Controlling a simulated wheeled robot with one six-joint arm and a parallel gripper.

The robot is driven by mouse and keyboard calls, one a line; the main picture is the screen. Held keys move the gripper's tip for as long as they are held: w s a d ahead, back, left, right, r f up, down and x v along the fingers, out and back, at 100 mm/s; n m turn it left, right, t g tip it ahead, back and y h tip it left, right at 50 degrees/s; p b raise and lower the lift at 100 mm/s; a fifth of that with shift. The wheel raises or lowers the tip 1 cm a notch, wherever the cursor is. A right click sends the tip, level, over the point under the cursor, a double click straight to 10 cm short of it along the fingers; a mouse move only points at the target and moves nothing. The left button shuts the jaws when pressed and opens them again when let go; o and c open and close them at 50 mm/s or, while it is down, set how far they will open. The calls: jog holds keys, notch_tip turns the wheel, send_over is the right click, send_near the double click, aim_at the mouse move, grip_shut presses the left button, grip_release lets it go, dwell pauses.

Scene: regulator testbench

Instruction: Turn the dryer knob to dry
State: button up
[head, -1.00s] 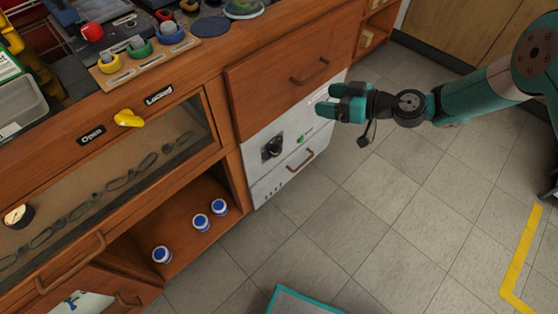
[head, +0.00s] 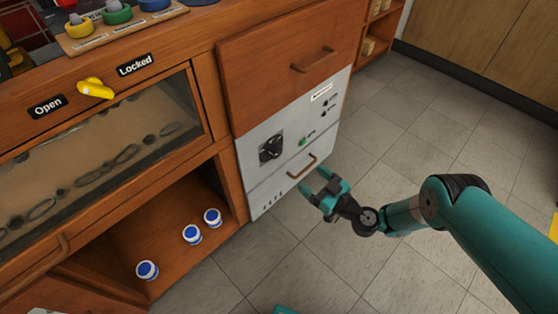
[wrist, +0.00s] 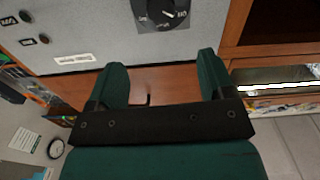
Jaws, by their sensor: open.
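The dryer (head: 250,180) is a white-grey panel unit set low in the wooden bench. Its black dryer knob (head: 271,148) sits on a dark square plate at the panel's left. The knob also shows at the top of the wrist view (wrist: 162,12), with small white marks around it too small to read. My gripper (head: 322,188) is open and empty. It is in front of the panel, below and right of the knob and apart from it. In the wrist view my two teal fingers (wrist: 160,75) are spread with nothing between them.
A green button (head: 303,141) and small black knobs are right of the dryer knob. A drawer handle (head: 301,167) juts out near my gripper. A yellow handle (head: 95,88) sits between Open and Locked labels. Several blue-lidded jars (head: 191,234) stand on the shelf. The floor is clear.

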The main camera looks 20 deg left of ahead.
aim_at(278, 153)
jog(key=b+x, duration=1.3)
jog(key=shift+s, duration=0.2)
jog(key=shift+w+a, duration=0.25)
jog(key=shift+a, duration=0.25)
jog(key=c, duration=0.9)
